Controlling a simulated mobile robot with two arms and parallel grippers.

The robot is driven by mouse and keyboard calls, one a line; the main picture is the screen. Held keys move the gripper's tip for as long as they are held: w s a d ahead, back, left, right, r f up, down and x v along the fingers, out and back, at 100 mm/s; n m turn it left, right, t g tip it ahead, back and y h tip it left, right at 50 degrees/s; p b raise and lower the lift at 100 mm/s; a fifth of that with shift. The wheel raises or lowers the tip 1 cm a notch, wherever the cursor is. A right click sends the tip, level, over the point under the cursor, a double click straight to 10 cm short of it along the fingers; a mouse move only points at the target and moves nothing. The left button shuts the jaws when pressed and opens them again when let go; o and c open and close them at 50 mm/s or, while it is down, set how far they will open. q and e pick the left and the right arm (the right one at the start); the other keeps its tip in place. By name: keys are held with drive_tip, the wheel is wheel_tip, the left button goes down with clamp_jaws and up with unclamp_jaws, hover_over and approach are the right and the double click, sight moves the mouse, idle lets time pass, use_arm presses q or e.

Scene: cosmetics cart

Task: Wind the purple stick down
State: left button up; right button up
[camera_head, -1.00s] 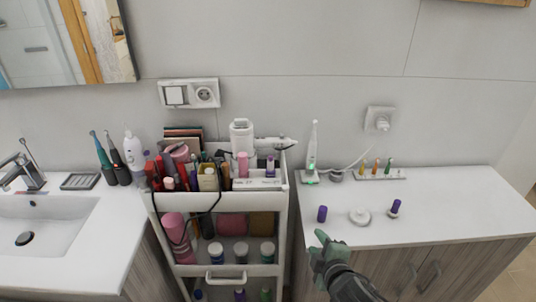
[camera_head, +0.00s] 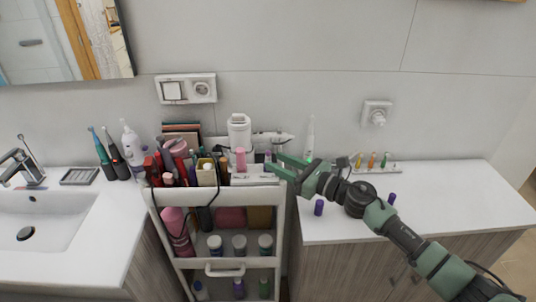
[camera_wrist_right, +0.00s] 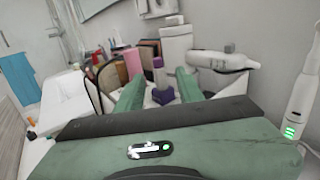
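A purple stick (camera_wrist_right: 158,72) with a darker purple base (camera_wrist_right: 162,95) stands upright in the cart's top tray in the right wrist view. In the head view my gripper mostly hides it, and only a bit of it (camera_head: 268,156) shows. My right gripper (camera_head: 276,165) is open at that tray. In the wrist view its green fingers (camera_wrist_right: 158,92) lie on both sides of the stick, with gaps left and right. I cannot tell whether either finger touches it. My left gripper is not in view.
The white cart (camera_head: 222,266) holds many bottles; a pink one (camera_head: 241,160) stands close left of the gripper. A white toothbrush on its charger (camera_wrist_right: 305,95) is to the right. My right arm crosses the counter (camera_head: 450,185), where a purple cap (camera_head: 319,207) stands.

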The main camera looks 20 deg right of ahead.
sight(270, 159)
drive_tip(key=p+x, duration=0.1)
drive_tip(key=x, duration=0.3)
drive_tip(key=shift+w, duration=0.15)
clamp_jaws()
drive_tip(key=shift+m+t+h+p, duration=0.5)
drive_tip(key=shift+m+h+p, duration=0.15)
drive_tip(key=shift+h, duration=0.15)
